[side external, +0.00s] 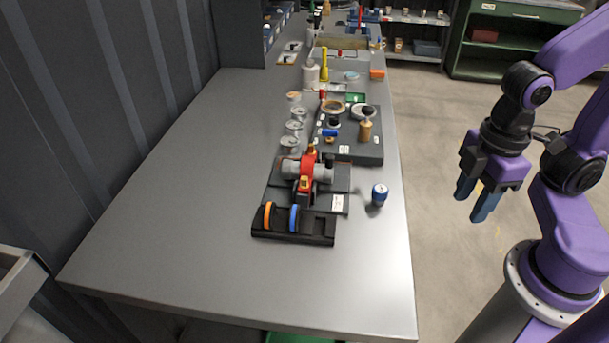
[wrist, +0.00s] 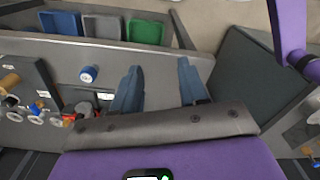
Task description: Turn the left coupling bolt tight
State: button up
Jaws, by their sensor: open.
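In the side external view, a red coupling (side external: 306,170) sits across a grey cylindrical pump body (side external: 324,172) on a dark base plate. Two brass-coloured bolts show on it: a nearer one (side external: 304,184) and a farther one (side external: 311,150). I cannot tell how tight either bolt is. My gripper (side external: 474,199) is open and empty, off the table's right edge and well away from the coupling. In the wrist view, the open fingers (wrist: 160,72) have nothing between them. Some red of the coupling (wrist: 69,117) shows at the left, partly hidden and too small for bolt detail.
A blue-and-white capped part (side external: 379,194) stands right of the pump. A black rack (side external: 270,238) with orange and blue rings lies in front. A dark board (side external: 365,152) with several fittings is behind, and jars line the left. The table's near part is clear.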

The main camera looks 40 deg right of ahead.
jog(key=w+a+r+n, duration=0.2)
jog(key=w+a+n, duration=0.15)
jog(key=w, duration=0.35)
jog(key=w+a+r+n, duration=0.3)
jog(key=w+a, duration=0.2)
jog(key=w, duration=0.3)
jog(key=n, duration=0.8)
send_near(305, 176)
notch_tip(305, 176, down, 9)
jog(key=shift+w+a+r, duration=0.1)
jog(key=shift+w+a, duration=0.05)
grip_shut()
